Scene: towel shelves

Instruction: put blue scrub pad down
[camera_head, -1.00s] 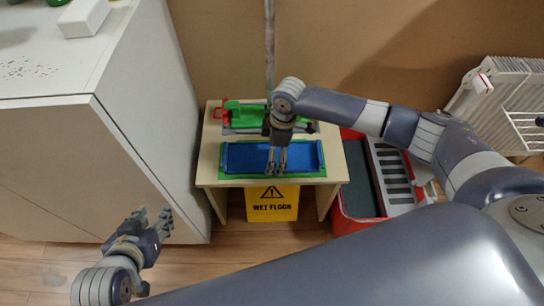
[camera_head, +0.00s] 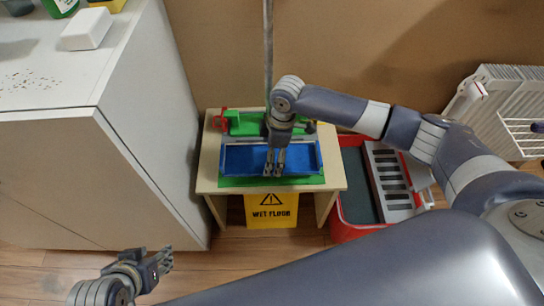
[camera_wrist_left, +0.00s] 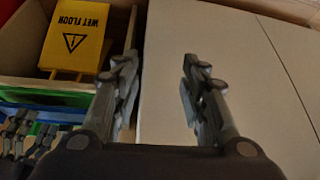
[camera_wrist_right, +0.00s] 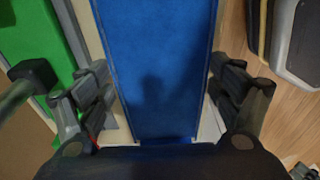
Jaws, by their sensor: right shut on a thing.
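The blue scrub pad (camera_head: 245,160) is a long blue slab at the small wooden table, over a green mat (camera_head: 230,182). My right gripper (camera_head: 275,172) is above it in the head view. In the right wrist view the pad (camera_wrist_right: 155,60) fills the space between the fingers of my right gripper (camera_wrist_right: 160,100), which is shut on its long edges. I cannot tell whether the pad's underside touches the mat. My left gripper (camera_head: 163,260) is open and empty, low beside the white cabinet; its parted fingers (camera_wrist_left: 160,75) show in the left wrist view.
The wooden table (camera_head: 207,165) also bears a green item (camera_head: 243,124) with a red part behind the pad. A yellow wet floor sign (camera_head: 271,211) stands below. A white cabinet (camera_head: 130,170) is at left, a red bin (camera_head: 358,230) and a radiator (camera_head: 500,100) at right.

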